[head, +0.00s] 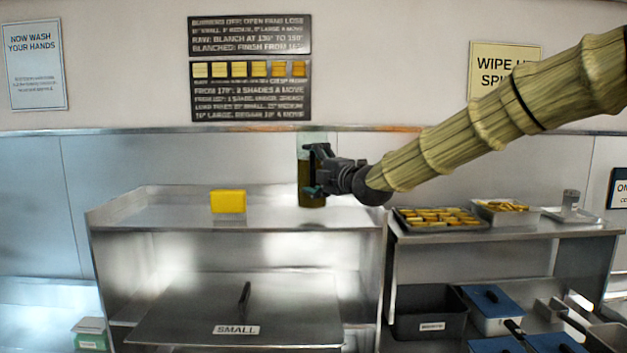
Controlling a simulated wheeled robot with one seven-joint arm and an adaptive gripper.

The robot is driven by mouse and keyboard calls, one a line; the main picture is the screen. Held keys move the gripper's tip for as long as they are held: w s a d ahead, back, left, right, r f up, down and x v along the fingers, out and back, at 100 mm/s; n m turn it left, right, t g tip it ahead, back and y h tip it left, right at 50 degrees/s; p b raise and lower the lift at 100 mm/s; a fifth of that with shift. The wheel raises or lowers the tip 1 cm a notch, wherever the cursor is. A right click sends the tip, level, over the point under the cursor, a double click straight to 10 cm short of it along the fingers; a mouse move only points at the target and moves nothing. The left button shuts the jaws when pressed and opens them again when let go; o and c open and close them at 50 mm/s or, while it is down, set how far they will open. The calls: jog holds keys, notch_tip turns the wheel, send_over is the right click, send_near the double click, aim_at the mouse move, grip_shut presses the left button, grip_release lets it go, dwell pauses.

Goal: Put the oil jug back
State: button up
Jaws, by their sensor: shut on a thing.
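The oil jug (311,192) is a tall clear container with dark oil in its lower part and a paler greenish top. It is upright over the right part of the steel top shelf (264,217). My gripper (318,170) reaches in from the right and is shut on the jug, its dark fingers covering part of the jug's right side. I cannot tell whether the jug's base touches the shelf or hangs just above it.
A yellow block (228,202) stands on the same shelf to the left. Below is a lid labelled SMALL (180,312). On the right-hand rack, a tray of fries (437,219) and a metal dispenser (570,204) stand above a dark bin (430,308) and blue-lidded containers (494,302).

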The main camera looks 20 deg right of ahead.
aim_at(314, 180)
jog(key=shift+s+f, duration=0.1)
jog(key=shift+f, duration=0.8)
jog(key=shift+d+f, duration=0.1)
jog(key=shift+f, duration=0.35)
jog(key=shift+b, duration=0.3)
jog(key=o, duration=1.5)
jog(key=shift+f, duration=0.2)
jog(key=shift+r, duration=0.1)
